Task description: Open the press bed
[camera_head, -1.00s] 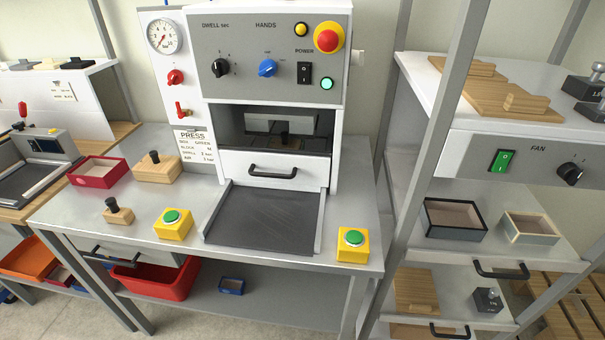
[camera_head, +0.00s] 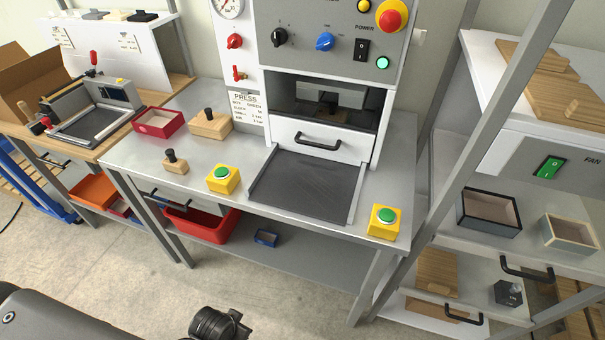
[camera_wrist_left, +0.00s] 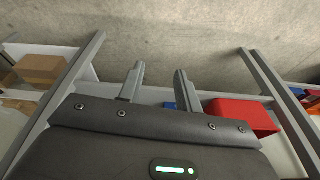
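The press bed (camera_head: 304,183) is a dark flat plate with light side rails in front of the press, in the middle of the steel table. Behind it is the white press front with a black bar handle (camera_head: 317,141). Above that front I see into the press opening. In the left wrist view my left gripper (camera_wrist_left: 158,80) has two fingers apart with nothing between them, over the floor and lower shelf, away from the press. In the head view only dark parts of my arm show at the bottom left. My right gripper is not in view.
Yellow boxes with green buttons stand left (camera_head: 223,179) and right (camera_head: 383,221) of the bed. A red tray (camera_head: 158,122) and wooden blocks lie to the left. A grey-post rack (camera_head: 440,200) stands at right. A red bin (camera_head: 203,224) sits below.

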